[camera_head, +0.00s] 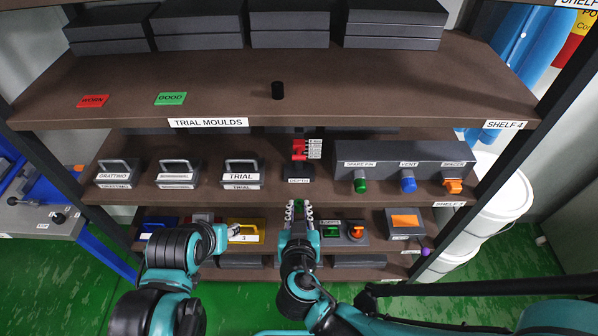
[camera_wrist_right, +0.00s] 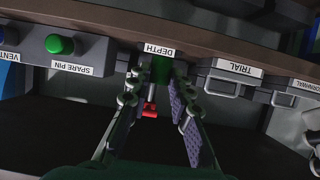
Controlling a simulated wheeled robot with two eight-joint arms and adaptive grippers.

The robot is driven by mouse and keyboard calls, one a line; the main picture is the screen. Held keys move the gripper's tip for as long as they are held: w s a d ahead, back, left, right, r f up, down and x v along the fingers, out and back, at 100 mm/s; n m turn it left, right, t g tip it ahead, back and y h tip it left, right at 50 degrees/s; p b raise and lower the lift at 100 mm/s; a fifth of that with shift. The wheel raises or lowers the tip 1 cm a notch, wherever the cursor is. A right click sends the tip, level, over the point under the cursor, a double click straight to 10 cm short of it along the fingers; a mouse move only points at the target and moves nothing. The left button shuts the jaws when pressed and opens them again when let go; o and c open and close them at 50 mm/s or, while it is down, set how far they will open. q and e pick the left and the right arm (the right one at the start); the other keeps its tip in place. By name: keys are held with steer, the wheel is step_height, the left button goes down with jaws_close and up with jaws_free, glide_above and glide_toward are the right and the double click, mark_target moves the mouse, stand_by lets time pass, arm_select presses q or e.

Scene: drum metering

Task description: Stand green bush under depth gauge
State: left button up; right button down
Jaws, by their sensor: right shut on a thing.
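The green bush (camera_head: 298,204) is held between the fingertips of my right gripper (camera_head: 299,207). In the right wrist view, the dark green bush (camera_wrist_right: 160,69) sits between the two fingers of that gripper (camera_wrist_right: 158,85), partly hidden. The depth gauge (camera_head: 299,151), with its red part and a DEPTH label, stands on shelf 3, farther back than the gripper. Its red part (camera_wrist_right: 150,108) shows between the fingers in the wrist view. My left gripper (camera_head: 234,231) is low at the left, near a yellow block; its jaw opening is unclear.
TRIAL-labelled handled block (camera_head: 241,172) stands left of the gauge. A grey unit (camera_head: 400,163) with green, blue and orange knobs stands right of it. The air before shelf 3 is clear.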

steer(key=b, duration=0.1)
glide_toward(299, 167)
steer(key=x, duration=0.2)
steer(key=shift+w, duration=0.35)
steer(key=w+b, duration=0.1)
steer(key=w, duration=0.2)
steer(key=shift+w+f+b, duration=0.25)
steer(key=shift+f+b, duration=0.25)
steer(key=shift+f, duration=0.3)
steer(key=shift+r, duration=0.1)
steer(key=c, duration=1.7)
jaws_free()
steer(key=shift+c, duration=0.2)
steer(key=o, duration=0.3)
steer(key=shift+o, duration=0.2)
steer(key=shift+s, duration=0.1)
